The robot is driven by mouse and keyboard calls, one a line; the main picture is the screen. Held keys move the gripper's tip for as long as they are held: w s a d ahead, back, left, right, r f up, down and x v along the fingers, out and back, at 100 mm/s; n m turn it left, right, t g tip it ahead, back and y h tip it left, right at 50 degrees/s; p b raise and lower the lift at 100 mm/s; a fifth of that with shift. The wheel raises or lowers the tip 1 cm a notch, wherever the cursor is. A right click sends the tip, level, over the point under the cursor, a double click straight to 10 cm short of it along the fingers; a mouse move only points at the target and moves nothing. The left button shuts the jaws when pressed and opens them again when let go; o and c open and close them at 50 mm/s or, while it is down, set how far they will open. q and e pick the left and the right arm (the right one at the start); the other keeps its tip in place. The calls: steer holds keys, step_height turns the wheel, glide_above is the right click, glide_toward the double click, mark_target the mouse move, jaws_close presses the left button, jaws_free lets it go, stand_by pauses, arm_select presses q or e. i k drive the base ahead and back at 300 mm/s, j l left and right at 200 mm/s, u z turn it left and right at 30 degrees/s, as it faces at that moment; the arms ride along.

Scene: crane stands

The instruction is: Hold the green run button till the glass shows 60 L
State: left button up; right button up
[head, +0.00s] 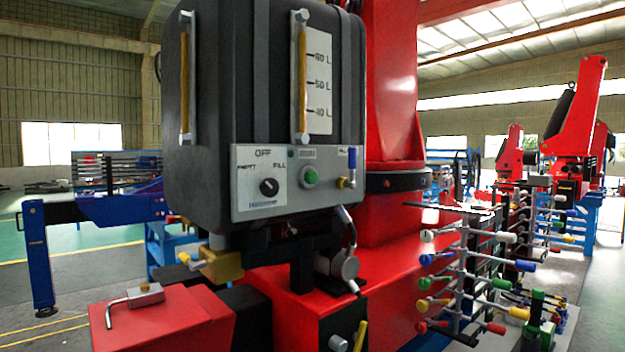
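The green run button (310,177) is round, in a light ring on the grey control panel (250,206) at the front of a dark tank (215,120). Nothing touches it. The upright glass (302,80) is on the tank's front, above the button. Amber colour runs along most of it; I cannot make out a clear level line. The white scale (319,98) beside it reads 60 L, 50 L and apparently 40 L. A black selector knob (269,187) sits left of the button, with OFF and FILL labels; its pointing is unclear. Neither gripper is in view.
A second glass (186,80) is on the tank's left side. A brass valve (222,265) hangs below. A red crane base (290,300) fills the lower middle. A lever bank (462,270) stands at right.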

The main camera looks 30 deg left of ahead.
mark_target(311, 177)
steer(key=k, duration=1.25)
steer(key=u, duration=1.3)
steer(key=i+l, duration=0.15)
steer(key=l, duration=0.25)
steer(key=i+l, duration=0.15)
steer(key=l, duration=0.25)
steer(key=i+l, duration=0.15)
steer(key=l, duration=0.3)
steer(key=i+l, duration=0.15)
steer(key=l, duration=0.25)
steer(key=i+l, duration=0.1)
steer(key=l, duration=0.3)
